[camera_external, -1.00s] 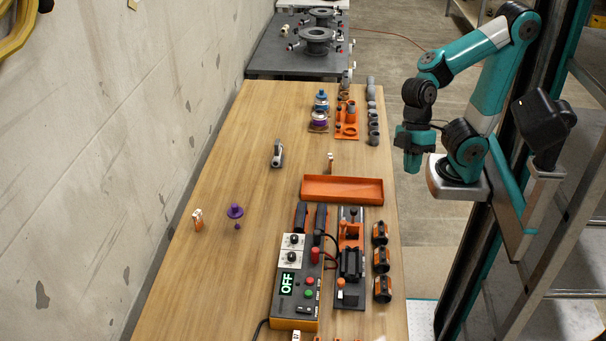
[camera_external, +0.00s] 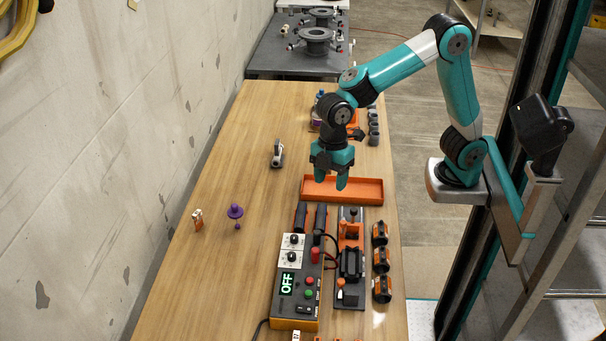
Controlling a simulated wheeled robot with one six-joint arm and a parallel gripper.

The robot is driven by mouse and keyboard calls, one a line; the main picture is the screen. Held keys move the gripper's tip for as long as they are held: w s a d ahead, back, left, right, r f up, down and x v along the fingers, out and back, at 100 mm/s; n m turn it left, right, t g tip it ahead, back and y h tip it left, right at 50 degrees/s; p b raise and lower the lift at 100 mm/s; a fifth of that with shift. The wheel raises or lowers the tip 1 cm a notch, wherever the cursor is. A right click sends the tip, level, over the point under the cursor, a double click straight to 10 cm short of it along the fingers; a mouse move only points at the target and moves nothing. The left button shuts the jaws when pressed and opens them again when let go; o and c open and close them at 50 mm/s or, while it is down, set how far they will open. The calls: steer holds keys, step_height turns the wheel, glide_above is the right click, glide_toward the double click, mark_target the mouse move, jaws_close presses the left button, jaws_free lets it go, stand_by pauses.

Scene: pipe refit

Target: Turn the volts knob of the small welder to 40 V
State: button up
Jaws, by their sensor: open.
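The small welder (camera_external: 308,272) is a grey box with orange ends near the front of the wooden table. Its display (camera_external: 287,283) reads OFF. Two dark knobs on white plates sit at its far left: an upper knob (camera_external: 294,239) and a lower knob (camera_external: 292,257). Their markings are too small to read, so I cannot tell which is volts. My gripper (camera_external: 334,186) is open and empty, pointing down above the table over the orange tray. It is beyond the welder and to the right of the knobs, touching neither.
The orange tray (camera_external: 368,197) lies behind the welder. A grey fixture (camera_external: 350,290) and several orange-black clamps (camera_external: 381,260) stand to its right. Two dark handles (camera_external: 320,217) rise at its far end. A purple part (camera_external: 235,211) stands left. The table's left side is mostly clear.

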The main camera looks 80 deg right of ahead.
mark_target(292, 254)
steer(key=w+a+f+n+h, duration=0.1)
steer(key=w+a+f+n, duration=0.25)
steer(key=w+f, duration=0.5)
steer(key=shift+m, duration=0.25)
steer(key=f, duration=0.5)
steer(key=f+p, duration=0.1)
steer(key=f, duration=0.4)
steer(key=w+f, duration=0.1)
steer(key=f, duration=0.4)
steer(key=shift+a+f, duration=0.2)
steer(key=shift+a, duration=0.1)
steer(key=c, duration=0.9)
